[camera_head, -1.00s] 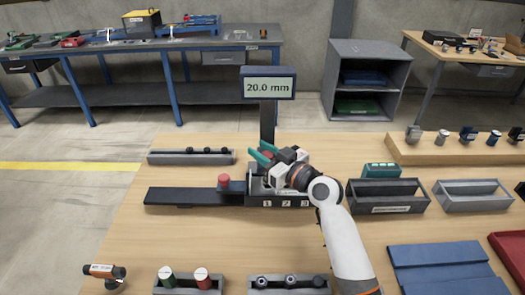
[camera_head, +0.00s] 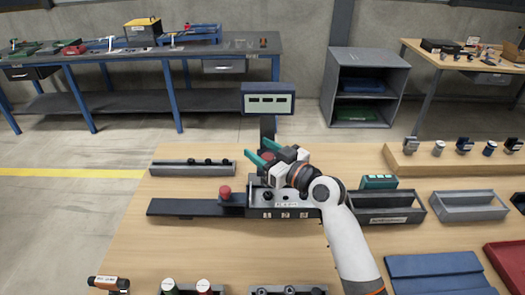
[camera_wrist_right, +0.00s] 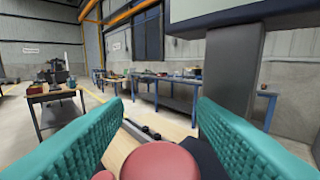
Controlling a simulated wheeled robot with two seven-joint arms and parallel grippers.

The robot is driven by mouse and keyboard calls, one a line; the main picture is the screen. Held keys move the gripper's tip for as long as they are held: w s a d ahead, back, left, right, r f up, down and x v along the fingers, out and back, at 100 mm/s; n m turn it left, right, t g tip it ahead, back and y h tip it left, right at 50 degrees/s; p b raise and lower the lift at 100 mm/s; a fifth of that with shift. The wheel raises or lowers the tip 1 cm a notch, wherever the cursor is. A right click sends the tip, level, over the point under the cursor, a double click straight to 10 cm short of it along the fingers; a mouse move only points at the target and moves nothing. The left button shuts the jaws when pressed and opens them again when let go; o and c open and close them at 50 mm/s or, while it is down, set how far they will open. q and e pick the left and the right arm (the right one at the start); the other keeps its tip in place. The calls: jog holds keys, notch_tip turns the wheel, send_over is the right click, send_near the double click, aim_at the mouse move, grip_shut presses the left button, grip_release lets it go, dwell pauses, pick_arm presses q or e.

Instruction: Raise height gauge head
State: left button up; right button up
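The height gauge stands on the table with a display (camera_head: 268,98) on its dark column, which also shows in the right wrist view (camera_wrist_right: 230,65). The display shows dashes. My right gripper (camera_head: 262,152) is beside the column, above the gauge base (camera_head: 290,212). Its teal fingers lie on both sides of a round red knob (camera_wrist_right: 160,162), apparently on the gauge head. I cannot tell whether both fingers touch the knob, since its lower part is cut off in the wrist view. A red-topped piece (camera_head: 225,192) sits left of the base. My left gripper is out of view.
A dark rail (camera_head: 182,207) runs left from the base. A grey tray (camera_head: 194,168) lies behind it. Grey bins (camera_head: 388,214) stand to the right, with a small teal device (camera_head: 378,181) behind. The table's left middle is clear.

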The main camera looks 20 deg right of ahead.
jog(key=shift+s+d+f, duration=0.15)
jog(key=shift+s, duration=0.05)
jog(key=b+v, duration=0.3)
jog(key=v, duration=0.8)
jog(key=shift+s, duration=0.3)
